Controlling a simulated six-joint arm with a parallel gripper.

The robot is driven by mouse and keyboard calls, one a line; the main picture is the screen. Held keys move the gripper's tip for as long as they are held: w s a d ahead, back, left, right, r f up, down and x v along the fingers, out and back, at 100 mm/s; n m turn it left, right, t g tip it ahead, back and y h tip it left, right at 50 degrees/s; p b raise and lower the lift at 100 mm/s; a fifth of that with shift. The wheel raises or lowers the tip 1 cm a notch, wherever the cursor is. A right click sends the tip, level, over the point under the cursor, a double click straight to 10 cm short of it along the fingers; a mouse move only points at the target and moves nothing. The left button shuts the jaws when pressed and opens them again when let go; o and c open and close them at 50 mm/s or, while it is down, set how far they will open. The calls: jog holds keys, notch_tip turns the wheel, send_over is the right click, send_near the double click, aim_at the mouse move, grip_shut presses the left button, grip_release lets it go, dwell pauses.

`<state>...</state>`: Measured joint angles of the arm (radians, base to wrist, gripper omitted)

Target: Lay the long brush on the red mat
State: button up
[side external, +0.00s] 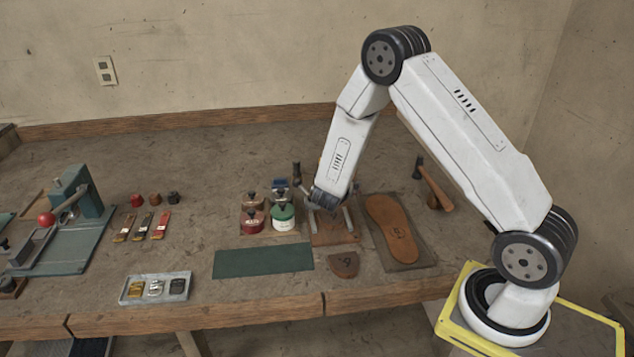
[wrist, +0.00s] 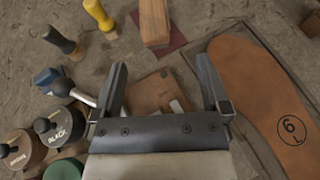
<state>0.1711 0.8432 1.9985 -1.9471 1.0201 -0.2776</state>
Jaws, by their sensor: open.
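In the wrist view, a long wooden-topped block (wrist: 154,20), which looks like the long brush, lies on a dark red mat (wrist: 173,40) beyond my fingertips. Its far end is cut off by the top edge, and I cannot see bristles. My gripper (wrist: 165,72) is open, with nothing between its fingers, on the near side of the block and apart from it in the picture. In the side view, my gripper (side external: 331,208) is low over a brown board (side external: 335,238); my arm hides the block and red mat there.
Jars (side external: 283,217) stand left of my gripper, and a tan sole (side external: 392,228) lies right. Upright black (wrist: 62,42) and yellow (wrist: 100,15) handled tools stand at the back left. A green mat (side external: 262,261) and a grey tray (side external: 155,288) lie in front.

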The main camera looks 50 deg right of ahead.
jog(key=s+a+r+m+g+y, duration=0.1)
jog(key=s+a+r+m+y, duration=0.2)
jog(key=s+a+m+y, duration=0.3)
jog(key=s+a+r+m+g+y, duration=0.1)
jog(key=s+a+r+m+y, duration=0.3)
jog(key=s+a+m, duration=0.5)
jog(key=shift+a+r+m+y, duration=0.3)
jog(key=shift+a+m+y, duration=0.9)
jog(key=shift+a+m, duration=2.15)
jog(key=shift+s, duration=0.1)
